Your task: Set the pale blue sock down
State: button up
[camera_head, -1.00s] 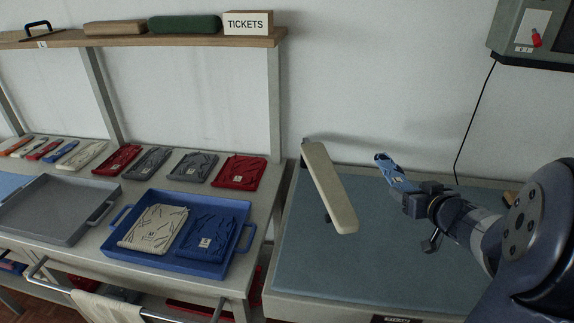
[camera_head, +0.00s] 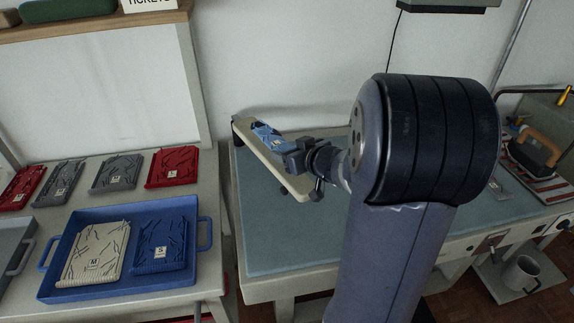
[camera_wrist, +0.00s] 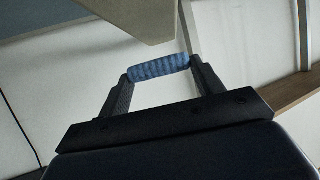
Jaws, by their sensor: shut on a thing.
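The pale blue sock (camera_head: 268,134) shows in the head view above or against the cream sleeve board (camera_head: 262,150) on the blue-topped table; I cannot tell whether it touches the board. My gripper (camera_head: 284,147) is shut on the sock at its near end. In the wrist view the blue sock (camera_wrist: 158,67) spans between the two fingertips of my gripper (camera_wrist: 160,70). A pale board edge (camera_wrist: 135,15) shows just above it there. My arm hides part of the table.
A blue tray (camera_head: 100,292) with a cream and a blue folded garment stands at the left. Folded red and grey garments lie behind it. An iron (camera_head: 535,148) rests at the far right. The blue table top (camera_head: 270,240) is clear in front of the board.

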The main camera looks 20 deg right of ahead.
jog(key=shift+f+b, duration=0.65)
jog(key=shift+f, duration=1.25)
jog(key=shift+f, duration=0.2)
jog(key=o, duration=1)
jog(key=shift+s+d+r, duration=0.1)
jog(key=shift+s+r, duration=0.1)
jog(key=shift+r, duration=0.1)
jog(key=p+v, duration=0.2)
jog(key=v, duration=0.9)
jog(key=shift+s+r, duration=0.15)
jog(key=shift+s, duration=0.15)
